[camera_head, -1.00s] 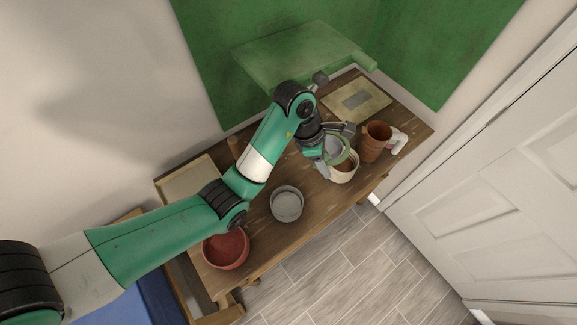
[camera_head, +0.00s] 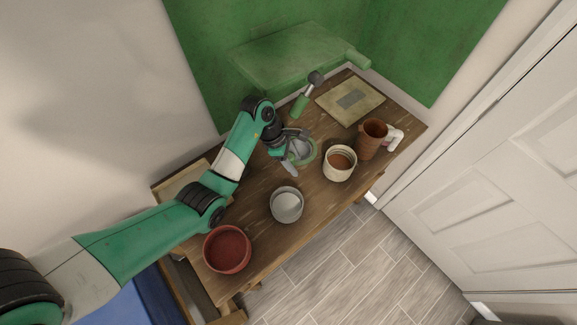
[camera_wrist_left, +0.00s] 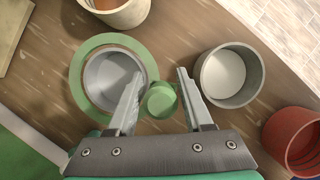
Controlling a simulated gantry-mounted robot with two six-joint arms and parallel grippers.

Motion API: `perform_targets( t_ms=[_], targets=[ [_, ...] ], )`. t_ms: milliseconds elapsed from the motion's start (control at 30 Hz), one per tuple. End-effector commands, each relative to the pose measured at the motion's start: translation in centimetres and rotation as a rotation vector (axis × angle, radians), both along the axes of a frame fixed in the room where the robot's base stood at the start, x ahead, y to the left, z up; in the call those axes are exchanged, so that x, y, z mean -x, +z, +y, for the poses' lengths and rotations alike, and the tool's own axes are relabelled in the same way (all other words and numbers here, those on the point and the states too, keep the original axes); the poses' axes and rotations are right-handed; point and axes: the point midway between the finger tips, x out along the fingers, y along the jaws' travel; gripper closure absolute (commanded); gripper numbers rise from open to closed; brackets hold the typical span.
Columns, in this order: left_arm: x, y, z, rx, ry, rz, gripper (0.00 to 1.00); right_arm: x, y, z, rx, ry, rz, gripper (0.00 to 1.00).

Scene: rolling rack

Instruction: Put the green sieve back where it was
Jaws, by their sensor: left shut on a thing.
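The green sieve (camera_head: 313,158) has a wide green rim around a grey bowl. My left gripper (camera_head: 297,153) is shut on it, over the middle of the wooden table. In the left wrist view the sieve's rim (camera_wrist_left: 77,75) is at the left finger, which overlaps the grey bowl. A short green handle (camera_wrist_left: 160,100) lies between the two fingers (camera_wrist_left: 160,78). The exact contact is hard to see. The cream pot with brown soil (camera_head: 340,163) stands to the right of the sieve, apart from it. My right gripper is not in view.
A grey pot (camera_head: 287,205) stands in front of the sieve, and a reddish bowl (camera_head: 227,250) at the near left. Terracotta pots (camera_head: 371,140) and a white bottle (camera_head: 395,138) stand at right. A green-handled tool (camera_head: 301,104) and a flat board (camera_head: 350,100) are behind.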

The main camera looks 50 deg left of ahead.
Motion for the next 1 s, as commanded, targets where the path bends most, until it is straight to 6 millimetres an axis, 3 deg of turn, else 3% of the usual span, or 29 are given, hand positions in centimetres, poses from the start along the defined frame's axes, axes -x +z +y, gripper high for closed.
perform_targets(
  t_ms=[100, 333, 600, 933, 967, 1000],
  targets=[
    [0.2, -1.2, 1.0, 0.001, 0.002, 0.001, 1.0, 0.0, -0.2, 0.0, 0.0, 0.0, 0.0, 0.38],
    [0.3, -1.8, 1.5, -0.001, 0.0, -0.001, 1.0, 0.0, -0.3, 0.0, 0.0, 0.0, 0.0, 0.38],
    [0.5, -5.5, 2.0, 0.0, 0.0, 0.001, 1.0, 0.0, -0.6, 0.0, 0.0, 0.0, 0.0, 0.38],
    [0.4, -5.8, 2.0, -0.001, 0.0, -0.001, 1.0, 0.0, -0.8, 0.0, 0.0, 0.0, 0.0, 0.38],
    [0.4, -5.7, 2.0, -0.001, 0.0, -0.001, 0.44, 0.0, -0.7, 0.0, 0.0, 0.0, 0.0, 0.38],
    [0.4, -5.7, 2.0, -0.001, 0.0, -0.001, 0.36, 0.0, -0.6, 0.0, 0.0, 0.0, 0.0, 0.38]
  ],
)
